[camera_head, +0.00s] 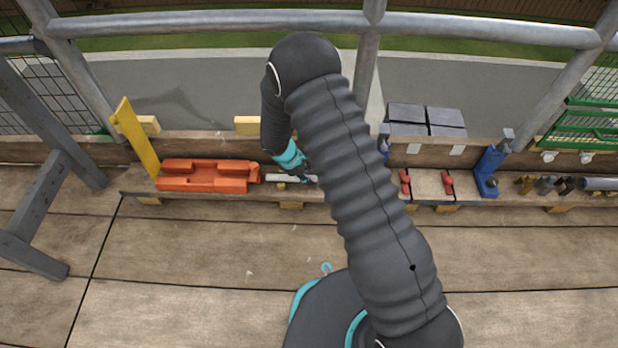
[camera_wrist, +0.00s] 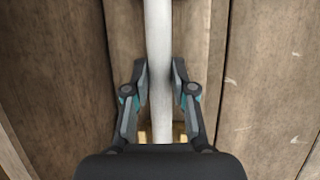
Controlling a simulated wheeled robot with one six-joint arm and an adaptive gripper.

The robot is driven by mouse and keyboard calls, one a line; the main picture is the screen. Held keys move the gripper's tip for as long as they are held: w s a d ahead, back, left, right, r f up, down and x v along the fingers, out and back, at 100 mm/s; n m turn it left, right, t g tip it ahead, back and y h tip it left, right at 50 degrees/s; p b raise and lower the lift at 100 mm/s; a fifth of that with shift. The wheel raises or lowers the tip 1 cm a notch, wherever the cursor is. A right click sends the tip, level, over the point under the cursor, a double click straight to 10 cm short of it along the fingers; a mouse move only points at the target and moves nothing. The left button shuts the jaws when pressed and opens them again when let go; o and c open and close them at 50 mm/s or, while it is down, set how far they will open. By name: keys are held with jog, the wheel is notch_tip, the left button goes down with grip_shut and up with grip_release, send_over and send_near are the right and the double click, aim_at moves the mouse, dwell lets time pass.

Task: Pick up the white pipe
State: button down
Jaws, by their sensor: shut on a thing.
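The white pipe (camera_wrist: 158,45) runs up the middle of the wrist view, between the two fingers of my gripper (camera_wrist: 160,85). The fingers are shut on it, one on each side. In the head view the pipe (camera_head: 284,177) lies along the wooden shelf (camera_head: 230,194), just right of an orange case. My gripper (camera_head: 303,172) is at the pipe's right part there. My arm hides what lies behind it, so the pipe's right end is partly covered. I cannot tell whether the pipe is touching the shelf or slightly above it.
The orange case (camera_head: 205,175) sits close to the pipe's left end. A yellow upright piece (camera_head: 134,138) stands farther left. Right of my arm are red-handled clamps (camera_head: 447,182), a blue tool (camera_head: 487,170) and grey tiles (camera_head: 425,118). The plank floor (camera_head: 200,250) in front is clear.

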jog(key=shift+r, duration=0.5)
jog(key=r, duration=0.2)
jog(key=r+p, duration=0.1)
jog(key=shift+s+r, duration=0.2)
jog(key=shift+r, duration=0.15)
jog(key=s+d+r, duration=0.2)
jog(key=s+r, duration=0.4)
jog(key=s, duration=0.5)
jog(key=shift+d+r+p, duration=0.15)
jog(key=shift+d+p, duration=0.2)
